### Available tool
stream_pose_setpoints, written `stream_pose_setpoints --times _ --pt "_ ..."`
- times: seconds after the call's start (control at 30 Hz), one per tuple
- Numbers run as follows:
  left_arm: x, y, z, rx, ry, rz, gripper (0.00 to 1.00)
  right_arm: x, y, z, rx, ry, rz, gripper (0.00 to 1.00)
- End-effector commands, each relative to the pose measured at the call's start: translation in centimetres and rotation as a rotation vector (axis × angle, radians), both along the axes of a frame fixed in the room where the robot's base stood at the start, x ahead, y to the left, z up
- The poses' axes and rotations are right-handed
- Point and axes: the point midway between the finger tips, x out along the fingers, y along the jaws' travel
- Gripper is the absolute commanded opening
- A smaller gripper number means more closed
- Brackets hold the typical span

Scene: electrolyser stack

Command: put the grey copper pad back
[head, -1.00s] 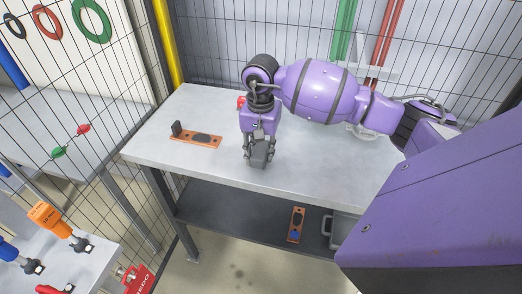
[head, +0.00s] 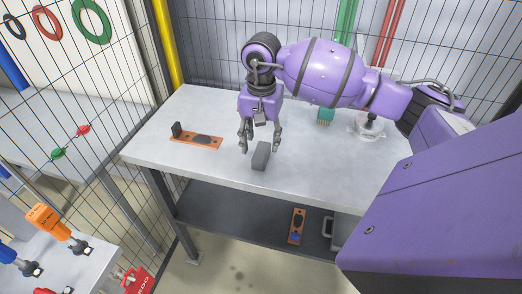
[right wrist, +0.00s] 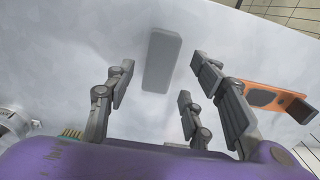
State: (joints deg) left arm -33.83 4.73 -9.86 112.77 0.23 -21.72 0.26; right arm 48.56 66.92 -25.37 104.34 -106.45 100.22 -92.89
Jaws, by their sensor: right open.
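A plain grey block (head: 261,157), seemingly the grey pad, rests on the light grey table top near its middle. It also shows in the right wrist view (right wrist: 161,60), just beyond the fingers. My right gripper (head: 260,143) is open and empty, just above and behind the block. In the right wrist view its spread fingers (right wrist: 158,82) are clear of the block. A copper-coloured plate (head: 212,142) with a dark oval and an upright dark piece lies on the table to the left; it also shows in the right wrist view (right wrist: 284,103). My left gripper is not in view.
A teal brush-like item (head: 325,116) and a clear round item with a dark knob (head: 367,125) stand at the table's right. Another copper-coloured plate (head: 297,226) lies on the lower shelf beside a grey bin (head: 337,232). Mesh fencing stands behind. The table's front left is clear.

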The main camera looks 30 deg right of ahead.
Motion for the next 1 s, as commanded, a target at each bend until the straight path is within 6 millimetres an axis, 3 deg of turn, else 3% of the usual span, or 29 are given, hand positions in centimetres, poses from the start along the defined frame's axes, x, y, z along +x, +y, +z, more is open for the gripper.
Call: stream_pose_setpoints --times 0.2,0.33,0.53,0.63,0.77,0.87,0.9,1.0 --pt "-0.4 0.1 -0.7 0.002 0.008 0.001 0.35 0.0 0.0 4.5 -0.003 -0.001 0.001 0.49" --pt "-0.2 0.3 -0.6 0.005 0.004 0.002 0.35 0.0 0.0 6.2 -0.001 0.0 0.001 0.49" --pt "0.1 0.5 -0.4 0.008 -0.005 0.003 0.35 -0.1 0.1 7.2 0.002 0.002 0.0 0.49" --pt "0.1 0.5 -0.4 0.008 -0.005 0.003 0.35 -0.5 1.5 5.9 0.053 0.02 -0.011 0.49" --pt "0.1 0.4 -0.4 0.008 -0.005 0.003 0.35 -2.7 7.7 1.2 0.287 0.106 -0.09 0.49" --pt "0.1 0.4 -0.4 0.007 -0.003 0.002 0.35 -6.3 16.0 -2.5 0.616 0.268 -0.276 0.49" --pt "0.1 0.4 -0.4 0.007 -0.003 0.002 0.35 -7.8 19.5 -3.1 0.771 0.36 -0.396 0.49" --pt "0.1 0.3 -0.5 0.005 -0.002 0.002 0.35 -9.7 25.6 -2.5 1.119 0.627 -0.754 0.49"
